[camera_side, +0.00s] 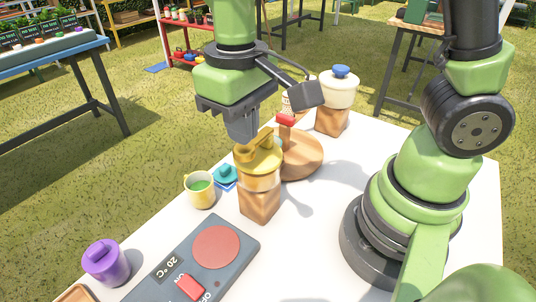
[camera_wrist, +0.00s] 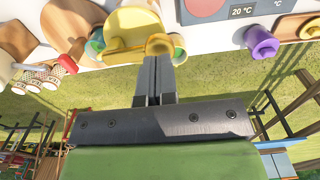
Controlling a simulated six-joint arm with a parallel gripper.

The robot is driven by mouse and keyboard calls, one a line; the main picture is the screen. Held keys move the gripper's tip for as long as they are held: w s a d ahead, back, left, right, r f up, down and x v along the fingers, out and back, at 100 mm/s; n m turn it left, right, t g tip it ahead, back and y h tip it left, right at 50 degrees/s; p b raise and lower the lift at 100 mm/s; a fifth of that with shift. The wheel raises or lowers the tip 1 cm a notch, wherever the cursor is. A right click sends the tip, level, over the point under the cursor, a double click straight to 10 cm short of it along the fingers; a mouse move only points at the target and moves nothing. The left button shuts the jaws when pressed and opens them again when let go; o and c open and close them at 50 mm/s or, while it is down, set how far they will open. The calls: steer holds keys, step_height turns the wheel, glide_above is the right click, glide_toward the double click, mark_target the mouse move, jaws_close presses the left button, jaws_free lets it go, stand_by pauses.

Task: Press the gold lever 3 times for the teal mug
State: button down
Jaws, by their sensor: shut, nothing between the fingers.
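The gold lever (camera_side: 254,142) sits on top of a yellow-lidded dispenser (camera_side: 262,160) on a wooden block (camera_side: 260,204). My gripper (camera_side: 243,142) is shut and empty, pointing down right at the lever; I cannot tell whether it touches. In the wrist view the closed fingertips (camera_wrist: 154,60) are just beside the lever's rounded end (camera_wrist: 160,44). A yellow mug (camera_side: 200,190) with green contents stands left of the dispenser.
A grey hot plate (camera_side: 190,262) with a red disc lies at the front. A round wooden board (camera_side: 304,154) with a red-handled part (camera_side: 286,120) and a white, blue-lidded pot (camera_side: 338,88) on a block are behind. White table (camera_side: 330,225) is clear at right.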

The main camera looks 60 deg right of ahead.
steer(key=shift+f, duration=1.25)
steer(key=shift+r, duration=1.75)
stand_by(0.8)
steer(key=shift+f, duration=1.8)
steer(key=shift+r, duration=1.8)
